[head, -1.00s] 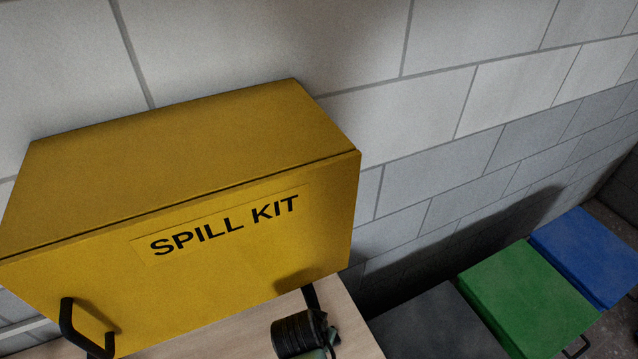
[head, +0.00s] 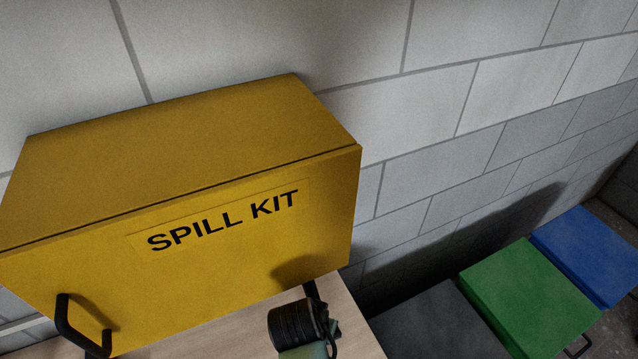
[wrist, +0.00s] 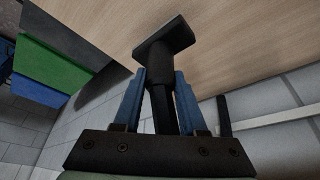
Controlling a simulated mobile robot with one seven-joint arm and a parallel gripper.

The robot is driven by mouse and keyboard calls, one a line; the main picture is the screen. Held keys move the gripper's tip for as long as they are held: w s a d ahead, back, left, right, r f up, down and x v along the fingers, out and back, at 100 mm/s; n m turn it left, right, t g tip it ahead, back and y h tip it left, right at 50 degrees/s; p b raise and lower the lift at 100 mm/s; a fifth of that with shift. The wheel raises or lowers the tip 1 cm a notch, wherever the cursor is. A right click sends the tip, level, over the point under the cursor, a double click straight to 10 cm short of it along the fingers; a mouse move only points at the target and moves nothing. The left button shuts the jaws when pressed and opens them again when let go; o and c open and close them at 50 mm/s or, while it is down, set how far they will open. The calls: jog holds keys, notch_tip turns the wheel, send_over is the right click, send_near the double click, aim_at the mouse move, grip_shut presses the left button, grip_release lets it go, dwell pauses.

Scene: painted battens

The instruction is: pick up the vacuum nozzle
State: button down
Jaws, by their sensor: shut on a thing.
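The vacuum nozzle (wrist: 165,42) is black, with a flat rectangular head and a narrower neck. In the wrist view its head points away from my gripper, against the pale wooden surface (wrist: 245,40). My gripper (wrist: 158,80) has two blue fingers, shut on the nozzle's neck from both sides. I cannot tell whether the head touches the wood or is clear of it. In the head view a dark ribbed part of my arm is at the bottom edge, over the wooden top (head: 235,325); the nozzle and the fingers cannot be made out there.
A yellow spill kit box (head: 240,250) with a black handle (head: 75,325) stands on the wooden top against the block wall (head: 430,130). To the right are a grey bin (head: 435,325), a green bin (head: 525,295) and a blue bin (head: 590,255), which are lower down.

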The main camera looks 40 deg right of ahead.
jog(key=s+a+b, duration=0.2)
jog(key=s+a, duration=0.2)
jog(key=a, duration=0.3)
jog(key=s+a+b, duration=0.2)
jog(key=s+a, duration=0.3)
jog(key=a, duration=0.3)
jog(key=shift+a+r+b, duration=0.3)
jog(key=shift+r+b, duration=0.05)
jog(key=shift+b, duration=0.05)
jog(key=c, duration=1.1)
grip_release()
grip_shut()
jog(key=shift+s, duration=0.1)
